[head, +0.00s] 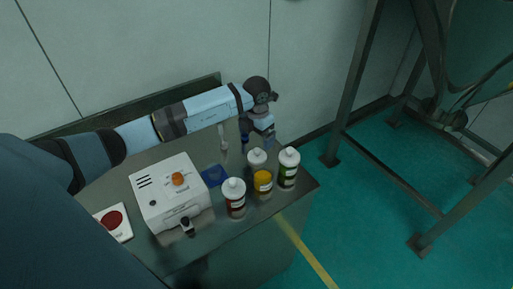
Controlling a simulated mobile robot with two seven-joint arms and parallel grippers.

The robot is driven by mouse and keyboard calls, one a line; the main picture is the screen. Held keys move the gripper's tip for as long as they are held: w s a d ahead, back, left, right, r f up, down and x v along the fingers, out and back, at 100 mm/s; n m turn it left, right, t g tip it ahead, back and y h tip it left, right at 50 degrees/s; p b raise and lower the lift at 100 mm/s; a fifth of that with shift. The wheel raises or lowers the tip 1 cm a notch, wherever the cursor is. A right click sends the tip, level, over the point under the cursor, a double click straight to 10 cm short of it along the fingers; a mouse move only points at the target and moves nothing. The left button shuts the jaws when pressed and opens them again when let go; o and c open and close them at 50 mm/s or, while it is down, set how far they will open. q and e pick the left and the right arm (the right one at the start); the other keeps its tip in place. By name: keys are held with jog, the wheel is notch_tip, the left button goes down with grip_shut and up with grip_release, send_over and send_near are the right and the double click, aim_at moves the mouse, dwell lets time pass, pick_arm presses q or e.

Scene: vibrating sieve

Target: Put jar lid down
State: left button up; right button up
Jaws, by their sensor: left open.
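My left arm reaches in from the left across the back of the table. Its gripper (257,140) points down near the far edge, behind the bottles, with its blue fingers apart. I cannot make out a jar lid for certain; nothing shows clearly between the fingers. A short jar with a yellow-orange upper part (263,184) stands at the front of the bottle group, and I cannot tell whether that part is a lid or its contents. The gripper is behind this jar and apart from it. My right gripper is out of view.
White-topped bottles (235,198), (257,160) and (289,168) crowd the jar. A white box with an orange knob (178,179) stands left on the grey table (222,232). A blue square (213,176) lies between. A metal frame (354,80) stands right.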

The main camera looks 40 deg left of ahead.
aim_at(256, 150)
pick_arm(q)
notch_tip(256, 150, up, 4)
jog(key=shift+f, duration=0.25)
dwell(0.5)
